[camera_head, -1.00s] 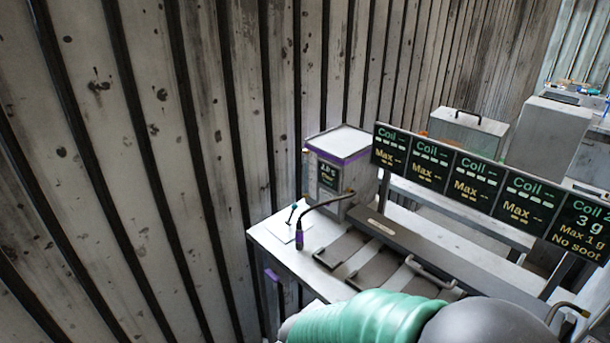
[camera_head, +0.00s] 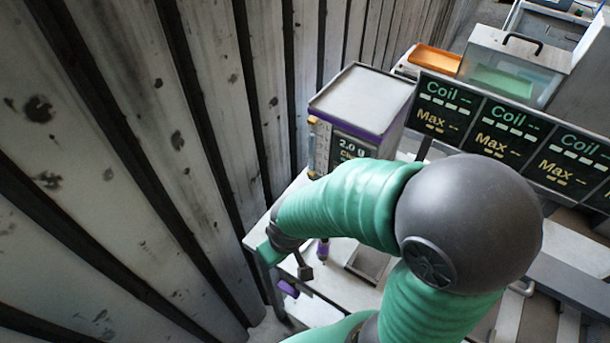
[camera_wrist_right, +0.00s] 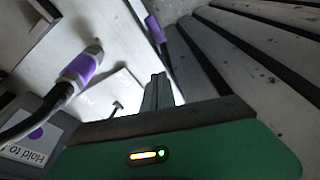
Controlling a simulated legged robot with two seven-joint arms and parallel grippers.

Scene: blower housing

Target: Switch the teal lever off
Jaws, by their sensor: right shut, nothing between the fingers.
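The teal lever's spot on the white bench (camera_head: 325,300) is behind my right arm in the head view, and no teal handle shows clearly. In the right wrist view a small dark T-shaped thing (camera_wrist_right: 117,107) stands by a pale plate, left of my fingers. I cannot tell whether it is part of the lever. My right gripper (camera_head: 304,268) is over the bench's left end, shut and empty. Its fingers (camera_wrist_right: 157,92) show close together in the wrist view, apart from the dark thing. My left gripper is not in view.
A purple-banded wand (camera_wrist_right: 80,68) lies near the fingers; its purple part (camera_head: 322,250) also shows in the head view. Another purple piece (camera_head: 288,288) hangs at the bench edge. A purple-trimmed box (camera_head: 360,100) and dark display panels (camera_head: 505,135) stand behind. A slatted wall (camera_head: 130,150) rises left.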

